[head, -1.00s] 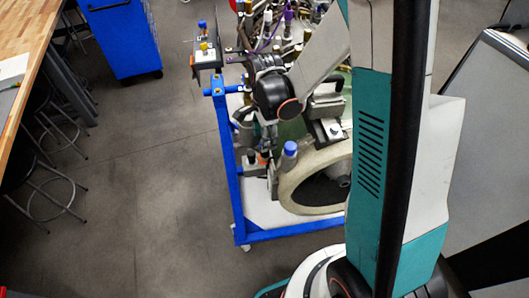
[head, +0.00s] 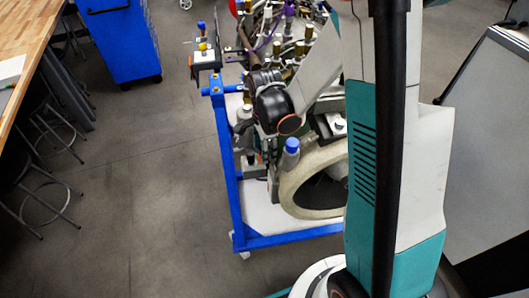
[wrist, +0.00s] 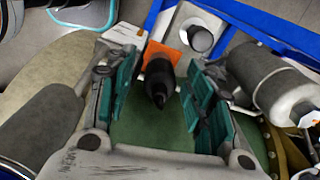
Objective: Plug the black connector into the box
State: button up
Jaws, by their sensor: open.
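A black connector (wrist: 158,78) with a tapered end shows in the wrist view, in front of an orange patch (wrist: 172,50). My gripper (wrist: 163,76) is open, with its teal-padded fingers on the left and right of the connector. Gaps show on both sides, so the fingers do not appear to touch it. In the head view my arm hides most of the gripper, and I cannot make out the connector. A small grey box (head: 205,62) with yellow and blue knobs is at the cart's upper left corner; I cannot tell whether it is the task's box.
A blue-framed cart (head: 229,170) carries the turbine engine, with many pipes and fittings. A blue-capped bottle (head: 292,150) is close to my wrist. A grey cylinder (wrist: 275,88) lies right of the gripper. A blue cabinet (head: 122,40) and stools stand left; floor between is clear.

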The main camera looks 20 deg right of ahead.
jog(key=shift+b, duration=0.55)
dwell(0.4)
grip_shut()
